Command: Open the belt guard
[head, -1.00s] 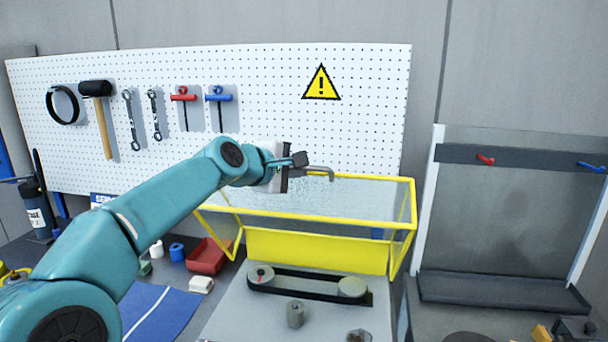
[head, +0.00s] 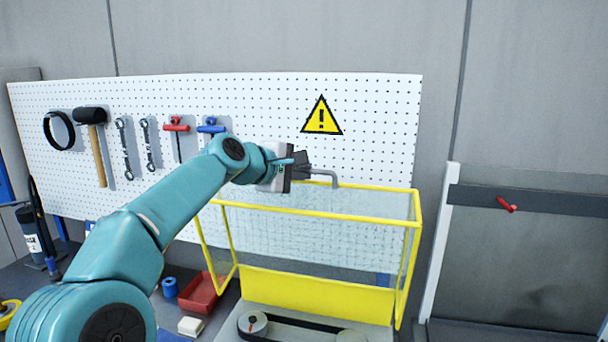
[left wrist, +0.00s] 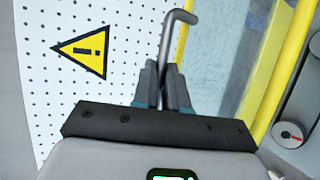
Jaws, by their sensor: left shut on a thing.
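The belt guard (head: 318,298) is a yellow frame with mesh panels, swung up so its yellow-edged opening faces me. A bent grey handle (head: 328,173) stands at its top bar. My left gripper (head: 300,164) is at the handle, and in the left wrist view the left gripper (left wrist: 162,85) is shut on the handle (left wrist: 170,40). The belt with its pulleys (head: 256,322) lies uncovered below the guard. The right gripper is in neither view.
A pegboard (head: 375,110) with hanging tools and a yellow warning sign (head: 321,117) stands close behind the guard. A red bin (head: 203,293) sits to the left. A rack with a dark rail (head: 550,200) stands at the right.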

